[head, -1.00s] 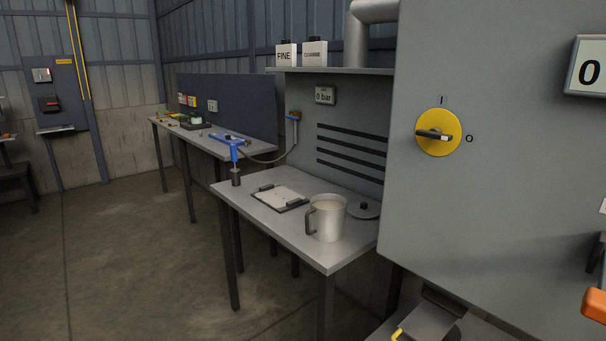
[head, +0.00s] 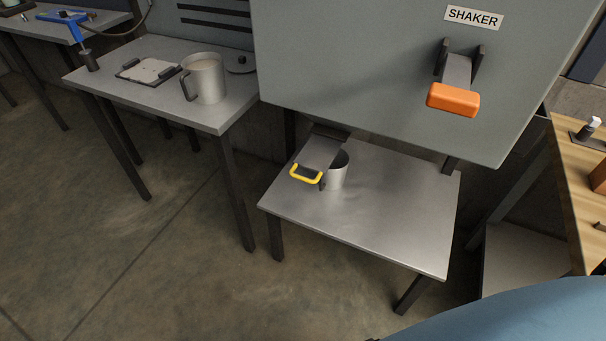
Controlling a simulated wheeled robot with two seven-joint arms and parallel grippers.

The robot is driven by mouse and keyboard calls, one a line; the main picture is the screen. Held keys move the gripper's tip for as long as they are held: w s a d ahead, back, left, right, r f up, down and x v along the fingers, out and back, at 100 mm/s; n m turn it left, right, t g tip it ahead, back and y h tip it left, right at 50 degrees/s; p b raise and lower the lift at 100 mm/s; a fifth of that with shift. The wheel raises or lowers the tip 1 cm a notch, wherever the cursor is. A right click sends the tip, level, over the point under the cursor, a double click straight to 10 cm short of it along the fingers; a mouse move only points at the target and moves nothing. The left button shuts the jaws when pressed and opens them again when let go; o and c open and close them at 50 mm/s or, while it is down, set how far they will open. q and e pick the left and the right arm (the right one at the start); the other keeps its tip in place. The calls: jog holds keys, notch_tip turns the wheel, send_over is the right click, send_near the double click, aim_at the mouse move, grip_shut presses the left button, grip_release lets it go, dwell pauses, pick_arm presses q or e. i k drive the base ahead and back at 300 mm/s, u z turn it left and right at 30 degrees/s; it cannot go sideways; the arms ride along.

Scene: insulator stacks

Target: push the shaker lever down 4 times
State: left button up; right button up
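The shaker lever has an orange handle (head: 453,99) on a grey arm. It sticks out from the front of the grey cabinet (head: 350,50), hinged between two dark brackets. A white label reading SHAKER (head: 473,18) is above it. Neither of my grippers shows in the head view. Nothing touches the lever.
Below the cabinet, a metal table (head: 390,215) holds a grey cup (head: 337,172) beside a chute with a yellow handle (head: 305,175). A wooden bench (head: 578,190) is at right.

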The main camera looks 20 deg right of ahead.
aim_at(453, 95)
jog(key=u, duration=0.55)
jog(key=k, duration=1.2)
jog(key=z, duration=0.7)
jog(key=i, duration=1)
jog(key=z, duration=1)
